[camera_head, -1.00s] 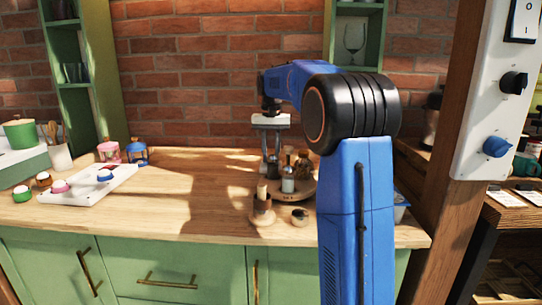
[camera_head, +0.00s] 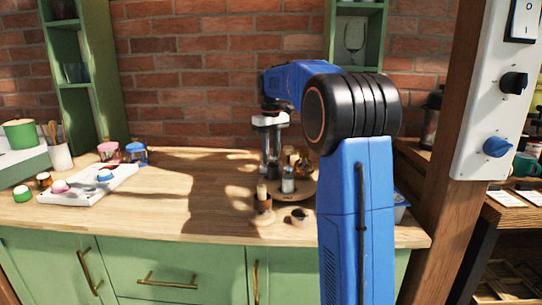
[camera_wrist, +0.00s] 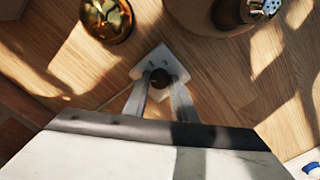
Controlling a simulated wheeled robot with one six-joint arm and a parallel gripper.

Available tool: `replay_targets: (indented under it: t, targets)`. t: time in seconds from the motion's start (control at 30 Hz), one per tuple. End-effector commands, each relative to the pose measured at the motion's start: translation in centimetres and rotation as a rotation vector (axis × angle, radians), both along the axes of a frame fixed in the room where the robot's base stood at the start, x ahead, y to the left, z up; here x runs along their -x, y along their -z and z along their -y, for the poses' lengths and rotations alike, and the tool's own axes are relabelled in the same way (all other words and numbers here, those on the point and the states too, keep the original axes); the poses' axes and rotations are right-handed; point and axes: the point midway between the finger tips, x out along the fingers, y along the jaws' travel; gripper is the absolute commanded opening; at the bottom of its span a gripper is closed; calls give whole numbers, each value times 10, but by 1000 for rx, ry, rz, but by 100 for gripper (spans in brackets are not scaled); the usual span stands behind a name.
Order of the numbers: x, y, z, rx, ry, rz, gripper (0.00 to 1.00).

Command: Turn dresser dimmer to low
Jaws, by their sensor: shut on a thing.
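In the wrist view, a small white square plate (camera_wrist: 152,58) with faint marks lies on the wooden top, a corner pointing away from me. A dark round knob (camera_wrist: 160,77) stands at its middle. I take this for the dresser dimmer. My gripper (camera_wrist: 161,84) is shut on the knob, one finger on each side. I cannot read the knob's pointer or setting. In the head view, my gripper (camera_head: 271,150) points straight down over the wooden counter (camera_head: 200,200), behind the jars. The plate and knob are hidden there.
A round wooden board (camera_head: 305,193) with jars stands in front of my gripper. A glass jar (camera_wrist: 107,18) is close by in the wrist view. A white panel (camera_head: 485,115) with a black knob (camera_head: 513,82) and a blue knob (camera_head: 497,147) hangs on the right post.

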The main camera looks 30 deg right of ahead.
Motion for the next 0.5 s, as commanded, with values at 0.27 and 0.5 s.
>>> replay_targets:
  t: [0.27, 0.5]
  targets:
    - [0, 1, 0, -1, -35, -2, 2]
    - [0, 1, 0, -1, -36, -2, 2]
